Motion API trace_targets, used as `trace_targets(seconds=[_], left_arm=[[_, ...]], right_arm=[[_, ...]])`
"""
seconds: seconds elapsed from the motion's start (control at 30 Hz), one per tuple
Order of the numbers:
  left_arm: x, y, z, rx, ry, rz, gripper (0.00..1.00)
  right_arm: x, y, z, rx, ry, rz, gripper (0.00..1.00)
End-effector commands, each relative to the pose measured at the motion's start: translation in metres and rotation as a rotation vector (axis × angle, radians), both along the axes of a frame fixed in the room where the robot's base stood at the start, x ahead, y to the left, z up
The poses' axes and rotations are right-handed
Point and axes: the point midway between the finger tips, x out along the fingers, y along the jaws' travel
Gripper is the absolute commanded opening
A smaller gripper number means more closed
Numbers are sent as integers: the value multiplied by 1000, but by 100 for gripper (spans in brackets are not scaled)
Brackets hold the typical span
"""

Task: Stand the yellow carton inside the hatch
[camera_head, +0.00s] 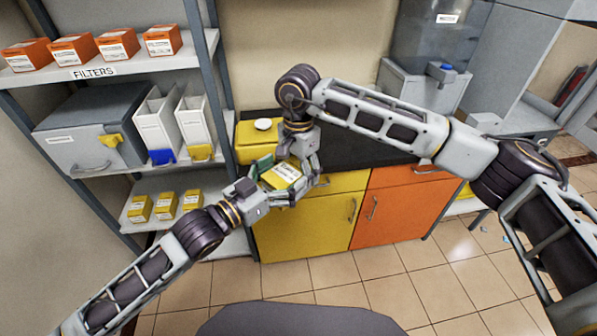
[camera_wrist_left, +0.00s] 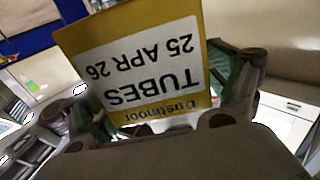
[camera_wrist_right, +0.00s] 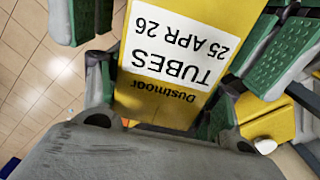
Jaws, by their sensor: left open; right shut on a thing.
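The yellow carton (camera_head: 283,175) with a white "TUBES 25 APR 26" label is held in the air in front of the counter. My right gripper (camera_head: 303,168) is shut on it, and the carton fills the space between its fingers in the right wrist view (camera_wrist_right: 185,60). My left gripper (camera_head: 275,180) is open, with its green-padded fingers on either side of the same carton. The carton also shows between them in the left wrist view (camera_wrist_left: 150,65). Whether the left pads touch it is hard to tell. I cannot identify the hatch with certainty.
A yellow box (camera_head: 246,140) with a white round piece on top stands on the dark counter (camera_head: 365,148). The shelf unit (camera_head: 212,90) at left holds orange boxes, grey bins and several small yellow cartons (camera_head: 166,206). Grey equipment (camera_head: 425,85) stands at the back right.

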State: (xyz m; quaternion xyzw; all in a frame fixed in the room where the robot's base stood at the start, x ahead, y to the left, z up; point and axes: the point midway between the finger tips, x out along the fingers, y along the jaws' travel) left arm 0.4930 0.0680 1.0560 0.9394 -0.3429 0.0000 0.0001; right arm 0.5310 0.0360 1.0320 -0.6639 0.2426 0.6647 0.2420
Motion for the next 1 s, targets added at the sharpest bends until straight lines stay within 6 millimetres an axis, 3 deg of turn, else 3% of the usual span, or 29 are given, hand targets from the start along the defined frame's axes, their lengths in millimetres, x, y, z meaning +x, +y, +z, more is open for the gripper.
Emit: trace_targets(seconds=[0.37, 1.0], left_arm=[[0, 0, 7, 0, -1, 0, 89], [0, 0, 77, 0, -4, 0, 89]], right_arm=[[0, 0, 0, 1, -1, 0, 36], [0, 0, 0, 1, -1, 0, 36]])
